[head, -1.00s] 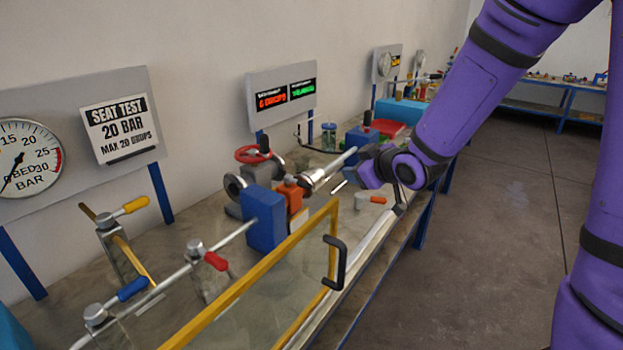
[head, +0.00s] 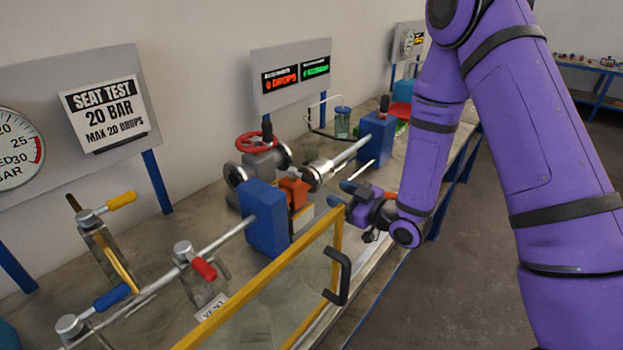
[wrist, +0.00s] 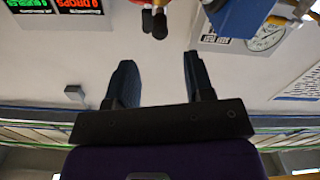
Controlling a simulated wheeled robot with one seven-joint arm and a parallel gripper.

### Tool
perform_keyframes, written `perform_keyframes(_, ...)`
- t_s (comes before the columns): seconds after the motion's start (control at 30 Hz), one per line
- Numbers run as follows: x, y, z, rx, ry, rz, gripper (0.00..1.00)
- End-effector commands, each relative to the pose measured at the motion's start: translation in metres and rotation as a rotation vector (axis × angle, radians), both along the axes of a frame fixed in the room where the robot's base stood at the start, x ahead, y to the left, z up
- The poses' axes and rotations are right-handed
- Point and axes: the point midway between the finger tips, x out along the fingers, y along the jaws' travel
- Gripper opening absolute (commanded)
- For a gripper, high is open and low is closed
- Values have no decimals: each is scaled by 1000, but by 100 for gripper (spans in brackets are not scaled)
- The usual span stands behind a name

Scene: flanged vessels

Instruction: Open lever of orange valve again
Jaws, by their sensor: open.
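The orange valve (head: 294,192) sits on the bench between the blue block (head: 264,218) and the silver flanged pipe end (head: 320,172). My gripper (head: 341,194) is just right of it, with its fingers pointing left towards it and a gap between. The fingers are apart and empty, also in the wrist view (wrist: 159,62). A small orange piece (head: 390,195) shows beside my wrist; I cannot tell whether it is the valve's lever handle, as my gripper partly covers that area. The wrist view does not show the orange valve clearly.
A yellow-framed clear panel (head: 262,290) with a black handle (head: 338,278) stands in front of the valve. A red handwheel (head: 257,141) is behind it. Levers with yellow (head: 121,200), red (head: 204,268) and blue (head: 112,296) handles stand at left. Another blue block (head: 376,138) is beyond my gripper.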

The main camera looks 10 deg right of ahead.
Motion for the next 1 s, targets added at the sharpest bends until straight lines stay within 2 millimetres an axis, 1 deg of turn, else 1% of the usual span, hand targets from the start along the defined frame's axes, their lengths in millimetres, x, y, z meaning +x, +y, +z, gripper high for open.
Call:
perform_keyframes(0.3,38,39,1,-1,-2,1,48)
perform_keyframes(0.5,59,59,1,-1,-2,0,48)
perform_keyframes(0.7,69,69,1,-1,-2,-1,48)
perform_keyframes(1.0,70,70,1,-1,0,-2,48)
